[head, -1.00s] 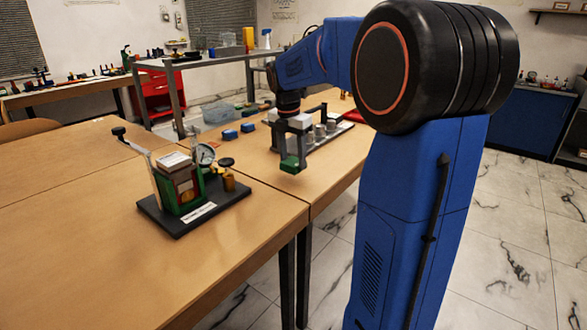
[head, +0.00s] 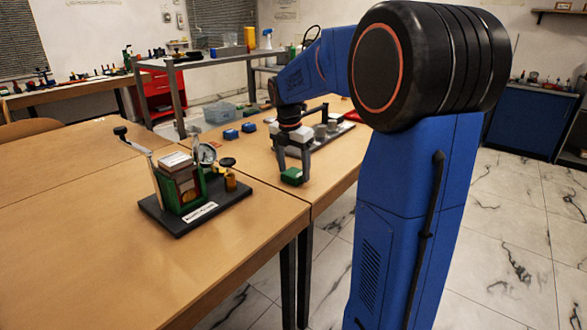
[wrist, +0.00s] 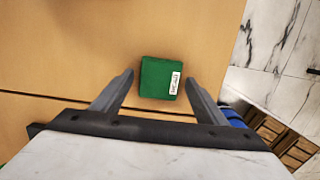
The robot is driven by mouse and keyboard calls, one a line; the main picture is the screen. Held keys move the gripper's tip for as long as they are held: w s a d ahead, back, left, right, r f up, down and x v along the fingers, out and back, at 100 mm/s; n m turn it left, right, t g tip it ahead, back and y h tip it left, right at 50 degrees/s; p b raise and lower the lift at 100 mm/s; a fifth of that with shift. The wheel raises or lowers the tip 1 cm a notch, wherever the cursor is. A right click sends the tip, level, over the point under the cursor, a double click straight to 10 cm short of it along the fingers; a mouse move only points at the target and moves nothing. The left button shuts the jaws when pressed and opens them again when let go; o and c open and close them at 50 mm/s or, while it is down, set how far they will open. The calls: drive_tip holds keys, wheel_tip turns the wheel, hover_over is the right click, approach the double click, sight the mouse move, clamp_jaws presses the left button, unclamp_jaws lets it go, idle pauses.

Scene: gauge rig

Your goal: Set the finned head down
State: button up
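The green piece (head: 291,176) seems to be the finned head; its fins cannot be made out.
A gauge rig (head: 195,200) with a dial and lever stands on a black base to the left. Behind my gripper are a rack with grey cylinders (head: 325,130), blue blocks (head: 240,131) and a clear bin (head: 219,113). Wood between rig and gripper is clear.

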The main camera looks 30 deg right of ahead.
sight(291, 174)
drive_tip(key=shift+r, duration=0.1)
wheel_tip(291, 174, up, 12)
drive_tip(key=a, duration=0.1)
drive_tip(key=s+a+f+m+t, duration=0.1)
drive_tip(key=s+a+f+m, duration=0.1)
drive_tip(key=s+a+m, duration=0.5)
drive_tip(key=s+a+f+m+t, duration=0.1)
drive_tip(key=s+a+f+m, duration=0.25)
drive_tip(key=s, duration=0.65)
drive_tip(key=s+a+f+m+t+y, duration=0.1)
drive_tip(key=s+a+f+m, duration=0.3)
drive_tip(key=s+f+m, duration=0.6)
drive_tip(key=s+m+t, duration=0.1)
drive_tip(key=s, duration=0.2)
drive_tip(key=shift+f, duration=0.15)
